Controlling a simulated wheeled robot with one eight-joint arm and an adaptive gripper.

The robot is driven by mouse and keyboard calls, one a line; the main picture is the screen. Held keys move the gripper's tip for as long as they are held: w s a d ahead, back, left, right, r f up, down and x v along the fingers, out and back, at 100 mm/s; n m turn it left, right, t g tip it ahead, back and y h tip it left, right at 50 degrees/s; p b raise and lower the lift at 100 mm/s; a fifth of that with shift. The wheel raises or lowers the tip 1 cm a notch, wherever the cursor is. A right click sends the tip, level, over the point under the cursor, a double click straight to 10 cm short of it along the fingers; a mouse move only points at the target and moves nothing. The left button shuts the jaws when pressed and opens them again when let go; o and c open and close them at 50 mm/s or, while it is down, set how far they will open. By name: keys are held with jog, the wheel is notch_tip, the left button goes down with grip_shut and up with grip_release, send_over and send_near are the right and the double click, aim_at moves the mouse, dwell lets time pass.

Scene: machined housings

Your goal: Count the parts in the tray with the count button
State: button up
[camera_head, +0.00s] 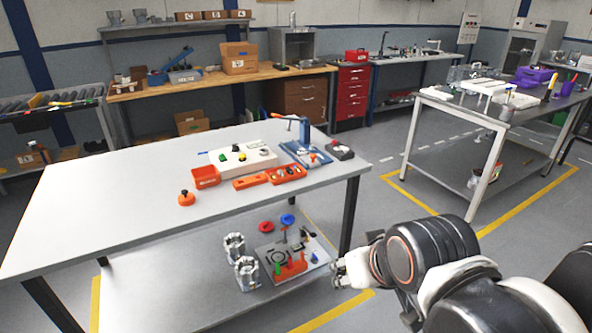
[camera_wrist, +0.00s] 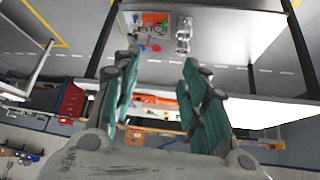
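A white box with coloured buttons (camera_head: 243,157), among them green, yellow and dark ones, lies on the white-topped table (camera_head: 110,205). I cannot tell which is the count button. In front of it are an empty-looking red-orange bin (camera_head: 205,177) and an orange tray (camera_head: 287,175) with small dark parts in it, too small to count. An orange knob-like piece (camera_head: 186,198) stands to the left. My gripper (camera_head: 345,270) is beside the table's right front corner, below top height and apart from everything. In the wrist view its teal fingers (camera_wrist: 160,72) are spread and empty.
A blue fixture (camera_head: 303,148) and a dark box (camera_head: 340,150) stand at the table's right end. The lower shelf holds two metal housings (camera_head: 246,272) and a board (camera_head: 292,259) with coloured parts. Another table (camera_head: 462,108) is at right. The table's left half is clear.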

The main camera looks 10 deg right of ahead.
grip_shut()
dwell(1.4)
